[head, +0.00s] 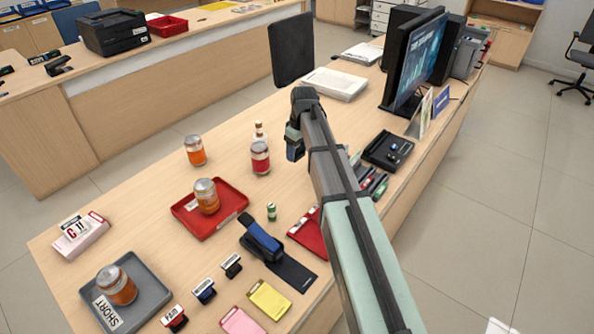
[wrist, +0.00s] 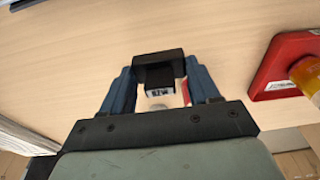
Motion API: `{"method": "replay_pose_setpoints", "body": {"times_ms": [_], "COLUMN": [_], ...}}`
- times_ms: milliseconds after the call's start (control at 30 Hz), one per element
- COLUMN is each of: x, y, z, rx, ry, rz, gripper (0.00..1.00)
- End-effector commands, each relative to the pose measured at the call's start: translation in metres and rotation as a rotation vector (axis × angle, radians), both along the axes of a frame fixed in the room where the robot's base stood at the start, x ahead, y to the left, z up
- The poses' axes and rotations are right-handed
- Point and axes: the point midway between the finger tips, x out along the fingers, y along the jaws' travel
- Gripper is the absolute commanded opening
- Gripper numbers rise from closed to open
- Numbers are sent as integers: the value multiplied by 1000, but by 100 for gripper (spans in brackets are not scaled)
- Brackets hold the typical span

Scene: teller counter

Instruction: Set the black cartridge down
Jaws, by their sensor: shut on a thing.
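My gripper (wrist: 158,78) is shut on the black cartridge (wrist: 158,66) in the wrist view. The cartridge is a small dark block with a white printed label on its near side, held between two blue fingers over bare wood. I cannot tell whether it touches the counter.
A red tray (head: 230,226) with an orange jar (head: 206,196) is left of my gripper; a red tray edge (wrist: 285,62) shows in the wrist view. A white binder (head: 335,84) and monitor (head: 415,62) stand behind.

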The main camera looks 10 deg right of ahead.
Motion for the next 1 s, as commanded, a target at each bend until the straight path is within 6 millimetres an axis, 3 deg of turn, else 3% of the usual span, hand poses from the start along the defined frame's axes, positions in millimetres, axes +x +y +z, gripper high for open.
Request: {"method": "replay_pose_setpoints", "body": {"times_ms": [200, 700, 1000], "x": [-1, 0, 0], "y": [0, 0, 0], "z": [-35, -80, -82], "rx": [0, 0, 0], "ry": [1, 0, 0], "rz": [0, 0, 0], "gripper": [31, 31, 31]}}
